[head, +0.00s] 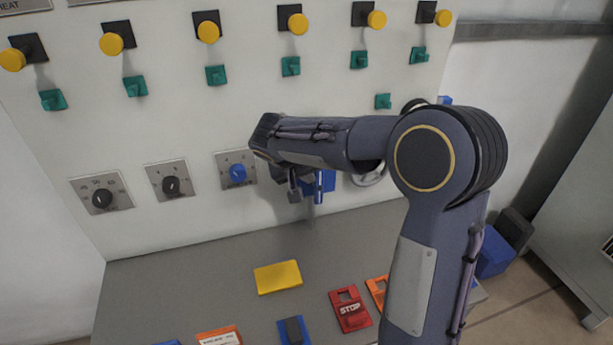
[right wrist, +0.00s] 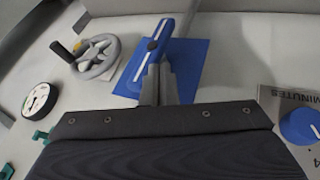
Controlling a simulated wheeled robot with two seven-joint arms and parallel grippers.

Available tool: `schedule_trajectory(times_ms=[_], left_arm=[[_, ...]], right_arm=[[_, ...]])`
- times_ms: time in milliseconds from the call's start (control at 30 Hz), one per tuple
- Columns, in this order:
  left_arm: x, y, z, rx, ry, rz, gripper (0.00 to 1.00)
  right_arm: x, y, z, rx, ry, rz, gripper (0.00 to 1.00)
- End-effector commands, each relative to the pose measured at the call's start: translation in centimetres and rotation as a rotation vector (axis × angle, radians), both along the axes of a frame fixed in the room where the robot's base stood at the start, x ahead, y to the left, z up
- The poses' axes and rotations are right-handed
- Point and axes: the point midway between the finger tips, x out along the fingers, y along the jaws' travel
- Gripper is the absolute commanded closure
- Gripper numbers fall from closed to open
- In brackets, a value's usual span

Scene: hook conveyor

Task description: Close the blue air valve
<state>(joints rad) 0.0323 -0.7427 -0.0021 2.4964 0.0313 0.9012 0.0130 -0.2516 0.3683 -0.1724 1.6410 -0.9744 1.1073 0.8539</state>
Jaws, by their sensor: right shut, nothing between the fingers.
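The blue air valve (head: 328,180) is on the white panel, partly hidden behind my right arm in the head view. In the right wrist view its blue lever handle (right wrist: 148,52) stands out in front of a blue backing plate (right wrist: 188,72), slanting up to the right. My right gripper (head: 294,192) is at the panel just left of the valve in the head view. In the right wrist view its fingers (right wrist: 160,88) are shut and empty, close to the lever; whether they touch it I cannot tell. My left gripper is not in view.
A grey handwheel (right wrist: 98,56) and a round gauge (right wrist: 40,102) are beside the valve. A blue dial knob (head: 237,173) and black dials are to the left. Yellow knobs and green hooks line the panel above. A yellow block (head: 278,277) and tags lie on the grey shelf (head: 190,285).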

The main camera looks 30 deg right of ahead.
Motion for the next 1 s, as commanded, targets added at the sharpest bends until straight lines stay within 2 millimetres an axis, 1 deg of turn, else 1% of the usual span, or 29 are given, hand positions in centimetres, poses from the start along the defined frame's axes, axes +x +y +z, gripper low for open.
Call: schedule_trajectory(times_ms=[667,867,1000], left_arm=[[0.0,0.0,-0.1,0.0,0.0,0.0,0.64],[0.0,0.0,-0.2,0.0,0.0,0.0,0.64],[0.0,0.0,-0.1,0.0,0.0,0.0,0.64]], right_arm=[[-0.2,-0.8,0.4,0.124,-0.03,-0.002,1.0],[-0.4,-1.6,0.7,0.231,-0.059,-0.005,1.0],[-0.6,-2.4,1.0,0.347,-0.087,-0.009,1.0]])
